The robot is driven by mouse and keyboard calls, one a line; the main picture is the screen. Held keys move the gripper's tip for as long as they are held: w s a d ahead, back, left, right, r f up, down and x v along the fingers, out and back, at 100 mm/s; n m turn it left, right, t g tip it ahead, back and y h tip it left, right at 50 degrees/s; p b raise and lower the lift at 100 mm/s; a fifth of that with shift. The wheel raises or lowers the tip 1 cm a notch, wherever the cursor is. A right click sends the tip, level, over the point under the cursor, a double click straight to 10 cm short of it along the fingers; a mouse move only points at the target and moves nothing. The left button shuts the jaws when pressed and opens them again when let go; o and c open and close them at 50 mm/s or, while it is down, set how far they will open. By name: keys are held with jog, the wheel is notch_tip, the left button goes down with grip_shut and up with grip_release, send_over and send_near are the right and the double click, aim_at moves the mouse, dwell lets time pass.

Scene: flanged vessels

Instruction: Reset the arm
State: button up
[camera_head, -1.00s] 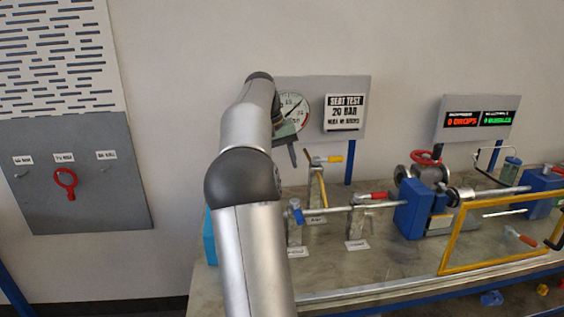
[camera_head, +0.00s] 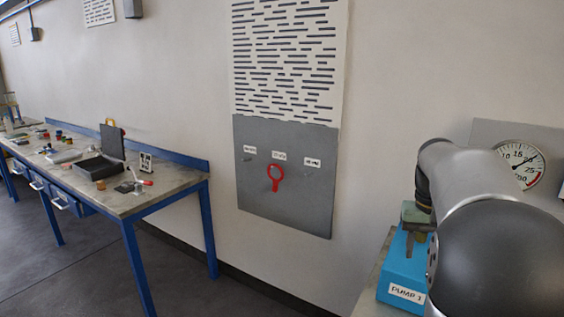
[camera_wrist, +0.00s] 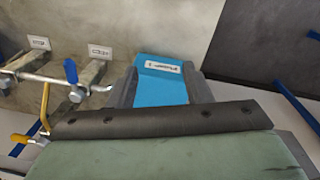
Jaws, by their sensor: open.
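My gripper (camera_head: 412,243) hangs at the lower right of the head view, in front of the blue box labelled PUMP 1 (camera_head: 394,283). Its fingers are apart with nothing held between them. In the wrist view my gripper (camera_wrist: 160,92) shows its two dark fingers spread, with the blue pump box (camera_wrist: 163,90) seen between and beyond them. Whether the fingers touch the box cannot be told. My arm covers much of the right side of the head view.
A round gauge (camera_head: 522,164) is behind my arm. In the wrist view, pipework with a blue-handled valve (camera_wrist: 71,72) and a yellow lever (camera_wrist: 45,105) lies to the left.

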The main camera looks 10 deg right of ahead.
jog(key=s+a+f+n, duration=0.2)
jog(key=s+a+f, duration=0.2)
jog(key=a, duration=0.4)
jog(key=s+a+f+n, duration=0.1)
jog(key=s+a+f, duration=0.4)
jog(key=s+a, duration=0.2)
jog(key=s+a+f+n, duration=0.2)
jog(key=s+a+f, duration=0.2)
jog(key=a, duration=0.6)
jog(key=shift+s+a+f+n+t+y, duration=0.2)
jog(key=shift+s+n+t+y, duration=0.15)
jog(key=shift+s, duration=0.85)
